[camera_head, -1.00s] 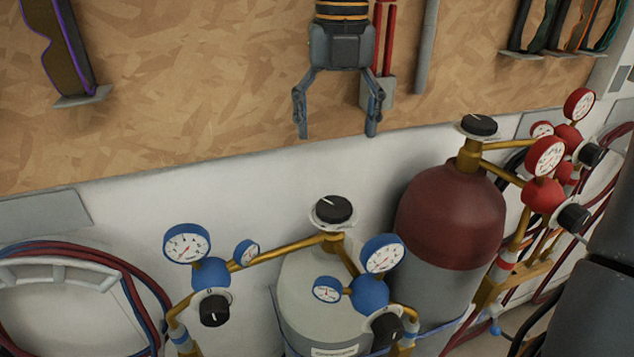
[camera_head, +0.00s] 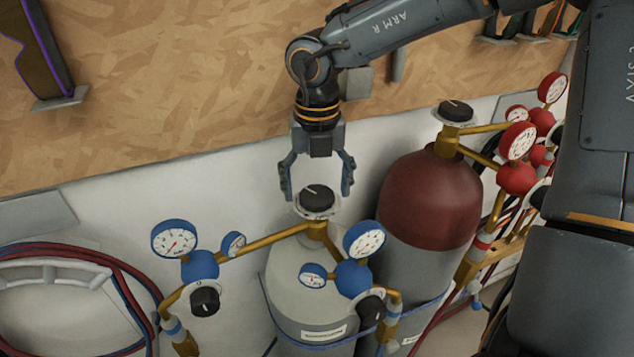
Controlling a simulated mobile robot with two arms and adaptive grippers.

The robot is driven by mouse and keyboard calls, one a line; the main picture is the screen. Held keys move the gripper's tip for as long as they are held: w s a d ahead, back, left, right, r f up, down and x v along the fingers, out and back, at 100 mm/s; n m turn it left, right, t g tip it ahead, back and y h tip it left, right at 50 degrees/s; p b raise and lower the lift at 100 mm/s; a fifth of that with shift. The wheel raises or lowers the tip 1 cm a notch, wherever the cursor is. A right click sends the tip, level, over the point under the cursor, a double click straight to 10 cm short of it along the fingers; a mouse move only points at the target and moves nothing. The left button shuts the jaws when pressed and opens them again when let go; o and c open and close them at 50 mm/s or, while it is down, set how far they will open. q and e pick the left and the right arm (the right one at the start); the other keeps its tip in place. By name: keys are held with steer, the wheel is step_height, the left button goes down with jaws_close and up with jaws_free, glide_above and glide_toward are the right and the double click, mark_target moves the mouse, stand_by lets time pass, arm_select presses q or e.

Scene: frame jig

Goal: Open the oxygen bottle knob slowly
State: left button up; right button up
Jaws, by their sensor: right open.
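The oxygen bottle (camera_head: 300,280) is the grey cylinder with blue regulators, low in the middle of the head view. Its black knob (camera_head: 317,197) sits on top, with a white pointer line on it. My right gripper (camera_head: 316,196) points down from above with its fingers spread, one on each side of the knob. The fingers look apart from the knob; whether they touch it cannot be told. The gripper is open. My left gripper does not show.
A dark red and grey bottle (camera_head: 430,205) with its own black knob (camera_head: 456,110) and red gauges (camera_head: 518,141) stands to the right. Blue gauges (camera_head: 174,239) flank the oxygen bottle. Coiled hoses (camera_head: 120,282) hang at the left. A wooden board (camera_head: 180,90) covers the wall behind.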

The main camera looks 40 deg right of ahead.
steer(key=shift+f, duration=0.2)
steer(key=c, duration=1.1)
steer(key=shift+c, duration=0.2)
